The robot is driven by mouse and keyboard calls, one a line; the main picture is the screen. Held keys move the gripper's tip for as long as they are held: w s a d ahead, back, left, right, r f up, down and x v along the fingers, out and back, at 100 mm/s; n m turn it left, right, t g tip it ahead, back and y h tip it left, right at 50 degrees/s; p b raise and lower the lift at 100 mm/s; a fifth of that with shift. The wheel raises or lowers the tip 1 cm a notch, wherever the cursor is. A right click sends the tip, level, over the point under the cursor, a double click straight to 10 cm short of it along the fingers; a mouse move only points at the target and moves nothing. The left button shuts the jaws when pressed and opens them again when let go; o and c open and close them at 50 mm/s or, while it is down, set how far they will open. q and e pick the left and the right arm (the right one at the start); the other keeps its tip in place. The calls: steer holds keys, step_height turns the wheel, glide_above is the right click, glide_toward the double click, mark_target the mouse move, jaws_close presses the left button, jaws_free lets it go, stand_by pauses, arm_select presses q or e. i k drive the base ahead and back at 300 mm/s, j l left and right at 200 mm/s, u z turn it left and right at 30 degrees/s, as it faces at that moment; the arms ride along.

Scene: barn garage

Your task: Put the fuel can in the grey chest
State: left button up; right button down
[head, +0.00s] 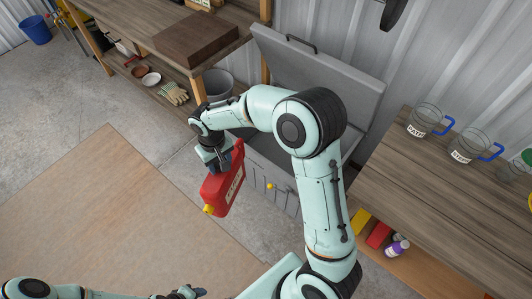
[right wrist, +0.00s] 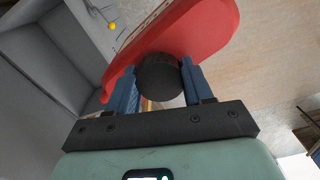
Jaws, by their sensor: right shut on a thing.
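The red fuel can (head: 224,186), with a white label and a yellow tip at its lower end, hangs tilted in my right gripper (head: 221,166). In the right wrist view the gripper (right wrist: 160,82) is shut on the can's black round part, with the red body (right wrist: 190,35) beyond. The grey chest (head: 283,193) stands behind and right of the can, its lid (head: 325,72) raised. My right arm hides much of its opening. The can is outside, before the chest's front. My left gripper (head: 187,292) is low at the bottom edge; its jaws are unclear.
A wooden workbench (head: 165,15) stands at the back left, with a grey bin (head: 217,84) beside it. A wooden board (head: 95,215) covers the floor at left.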

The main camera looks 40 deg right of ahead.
mark_target(284, 168)
steer(key=i+j, duration=0.1)
steer(key=i, duration=0.9)
steer(key=i+z, duration=0.2)
steer(key=z, duration=0.15)
steer(key=i+z, duration=0.15)
steer(key=z, duration=0.2)
steer(key=i+z, duration=0.3)
steer(key=i+l+z, duration=0.1)
steer(key=z, duration=0.2)
steer(key=i+z, duration=0.35)
steer(key=k, duration=0.1)
